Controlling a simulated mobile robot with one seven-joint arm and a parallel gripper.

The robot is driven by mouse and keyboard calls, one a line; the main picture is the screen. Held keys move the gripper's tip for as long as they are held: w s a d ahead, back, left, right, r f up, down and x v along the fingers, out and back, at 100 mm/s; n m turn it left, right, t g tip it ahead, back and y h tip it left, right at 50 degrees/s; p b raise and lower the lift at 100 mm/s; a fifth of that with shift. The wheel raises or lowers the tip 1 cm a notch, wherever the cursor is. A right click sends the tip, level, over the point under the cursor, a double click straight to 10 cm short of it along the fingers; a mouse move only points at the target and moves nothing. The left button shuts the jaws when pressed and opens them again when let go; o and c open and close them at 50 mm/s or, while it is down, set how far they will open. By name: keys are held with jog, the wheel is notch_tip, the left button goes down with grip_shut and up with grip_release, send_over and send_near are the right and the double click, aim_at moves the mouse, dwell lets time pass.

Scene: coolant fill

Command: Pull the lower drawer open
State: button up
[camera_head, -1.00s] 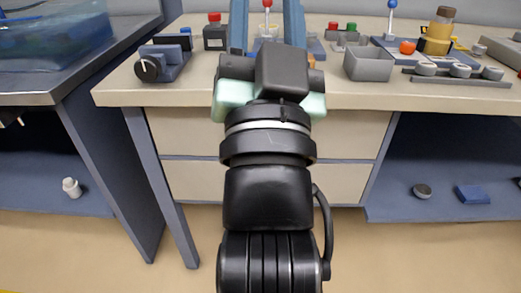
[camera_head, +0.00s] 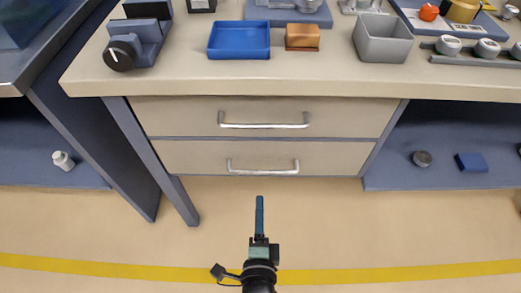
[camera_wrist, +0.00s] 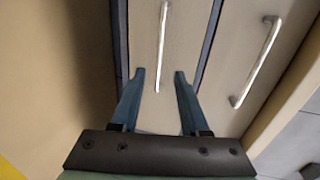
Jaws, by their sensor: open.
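The lower drawer (camera_head: 200,157) is a beige front under the bench and looks shut. Its silver bar handle (camera_head: 263,172) runs across the front. My gripper (camera_head: 259,199) is in front of and a little below this handle in the head view. In the wrist view my gripper (camera_wrist: 159,75) has its two blue fingers apart, with nothing between the tips. There the lower drawer's handle (camera_wrist: 163,42) lines up with the gap between them, and I see no contact.
The upper drawer (camera_head: 170,115) looks shut, with its own handle (camera_head: 264,125) above. The bench top (camera_head: 330,75) carries a blue tray (camera_head: 238,54), a grey bin (camera_head: 383,38) and a black knob unit (camera_head: 135,45). A bench leg (camera_head: 150,160) stands left. The floor in front is clear.

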aim_at(260, 173)
jog(key=b+x, duration=0.4)
jog(key=x, duration=0.8)
jog(key=shift+w+f, duration=0.1)
jog(key=shift+w, duration=0.3)
grip_shut()
dwell(0.9)
